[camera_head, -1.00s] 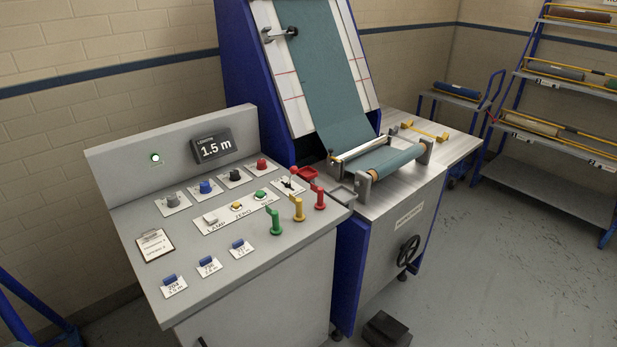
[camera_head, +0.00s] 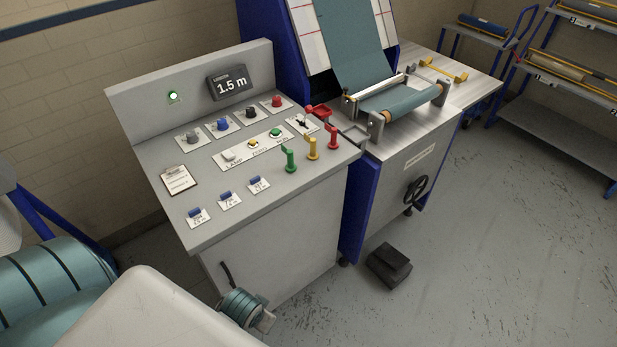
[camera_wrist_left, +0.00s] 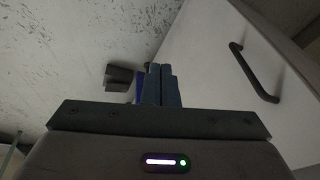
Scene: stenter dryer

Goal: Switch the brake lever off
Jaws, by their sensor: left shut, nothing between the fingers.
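A green lever (camera_head: 290,158), a yellow lever (camera_head: 312,147) and a red lever (camera_head: 333,135) stand in a row along the right front edge of the sloped control panel (camera_head: 215,237). A small black toggle (camera_head: 302,121) sits on a white plate behind them. I cannot read which one is the brake lever. My left gripper (camera_head: 266,322) is low in front of the cabinet, below and apart from all the levers. In the left wrist view its fingers (camera_wrist_left: 160,84) are together and empty. My right gripper is not in view.
The panel also carries knobs, push buttons, blue switches and a display (camera_head: 230,86) reading 1.5 m. A dark cabinet handle (camera_head: 226,274) is close to my left gripper. A black pedal (camera_head: 389,265) lies on the floor. A handwheel (camera_head: 415,190) sticks out from the fabric machine.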

